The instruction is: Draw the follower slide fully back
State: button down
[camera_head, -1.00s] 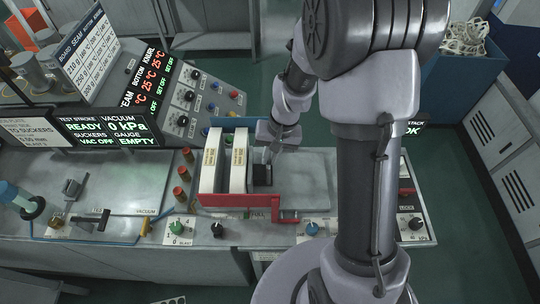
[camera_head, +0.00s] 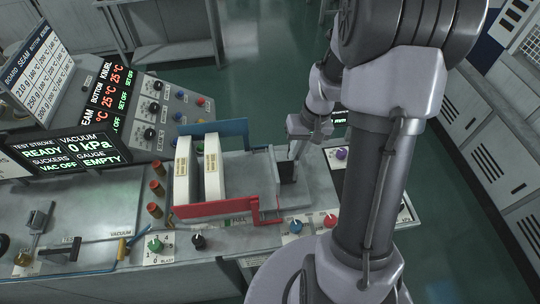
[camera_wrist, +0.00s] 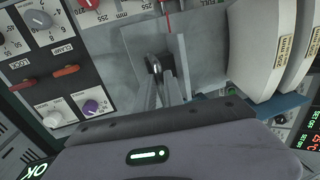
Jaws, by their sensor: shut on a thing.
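The follower slide (camera_head: 286,174) is an upright plate with a dark handle, standing on the grey bed of the magazine. It stands to the right of the white blank stacks, with bare bed between them. In the wrist view the follower slide (camera_wrist: 184,62) shows as a pale plate with a metal loop handle (camera_wrist: 155,66). My gripper (camera_wrist: 160,88) is shut on this handle. In the head view my gripper (camera_head: 291,153) reaches down to the slide from behind, and its fingertips are partly hidden.
Two white labelled stacks (camera_head: 213,166) stand between a red front rail (camera_head: 214,208) and a blue rear rail (camera_head: 230,128). A panel with knobs (camera_head: 341,154) lies right of the bed. Screens and a control box (camera_head: 165,112) stand at left.

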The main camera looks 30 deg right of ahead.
jog(key=s+d, duration=0.1)
jog(key=d, duration=0.4)
jog(key=shift+s+d, duration=0.4)
jog(key=c, duration=1.6)
grip_release()
jog(key=shift+d, duration=0.1)
jog(key=shift+o, duration=0.7)
jog(key=shift+s+d, duration=0.1)
jog(key=shift+d, duration=0.05)
jog(key=s+d+r+p, duration=0.1)
jog(key=d+r+p, duration=0.2)
jog(key=r, duration=1.4)
